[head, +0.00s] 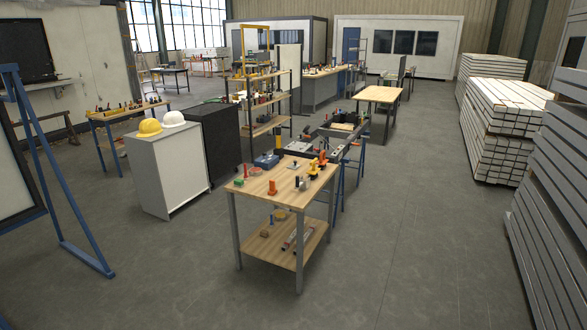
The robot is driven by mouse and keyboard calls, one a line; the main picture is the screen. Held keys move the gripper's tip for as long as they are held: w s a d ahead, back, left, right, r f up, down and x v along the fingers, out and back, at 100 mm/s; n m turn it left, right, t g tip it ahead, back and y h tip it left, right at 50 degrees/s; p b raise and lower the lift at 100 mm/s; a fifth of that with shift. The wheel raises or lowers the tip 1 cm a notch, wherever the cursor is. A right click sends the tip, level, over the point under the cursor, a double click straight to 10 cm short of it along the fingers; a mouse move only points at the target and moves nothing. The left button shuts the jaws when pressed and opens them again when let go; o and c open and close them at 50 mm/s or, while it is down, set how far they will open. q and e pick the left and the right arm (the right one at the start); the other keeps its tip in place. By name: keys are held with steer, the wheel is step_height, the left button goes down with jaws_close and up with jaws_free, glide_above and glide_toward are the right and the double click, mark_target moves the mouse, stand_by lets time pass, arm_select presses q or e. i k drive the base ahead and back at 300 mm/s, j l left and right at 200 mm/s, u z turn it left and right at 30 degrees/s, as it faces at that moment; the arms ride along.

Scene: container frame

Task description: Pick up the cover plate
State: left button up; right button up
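I cannot make out the cover plate for certain; the small items in this head view are too tiny to tell apart. The nearest wooden-topped workbench (283,192) stands ahead, with grey legs and a lower shelf. On its top are a blue box (266,161), an orange upright piece (272,188), a small green piece (239,182) and orange-and-black tools (313,168). A thin grey tool (293,178) lies near the middle. Neither of my grippers is in view.
Grey and black cabinets (164,180) stand left of the workbench, with yellow (149,127) and white helmets on top. A blue frame (62,170) stands at the left. Stacked white beams (500,130) line the right. Open floor (430,240) lies in front and to the right.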

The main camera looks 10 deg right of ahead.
mark_target(295, 166)
steer(key=i+z, duration=0.25)
steer(key=i+l+z, duration=0.1)
steer(key=z, duration=0.2)
steer(key=i+l+z, duration=0.1)
steer(key=i+z, duration=0.2)
steer(key=i, duration=0.8)
steer(key=i+j+z, duration=0.1)
steer(key=i+z, duration=0.2)
steer(key=i, duration=3)
steer(key=i+u, duration=0.15)
steer(key=i, duration=0.35)
steer(key=i+u, duration=0.2)
steer(key=i, duration=0.25)
steer(key=i+l+u, duration=0.15)
steer(key=i, duration=0.35)
steer(key=i+l+u, duration=0.15)
steer(key=i, duration=0.3)
steer(key=i+l+u, duration=0.15)
steer(key=u, duration=2.15)
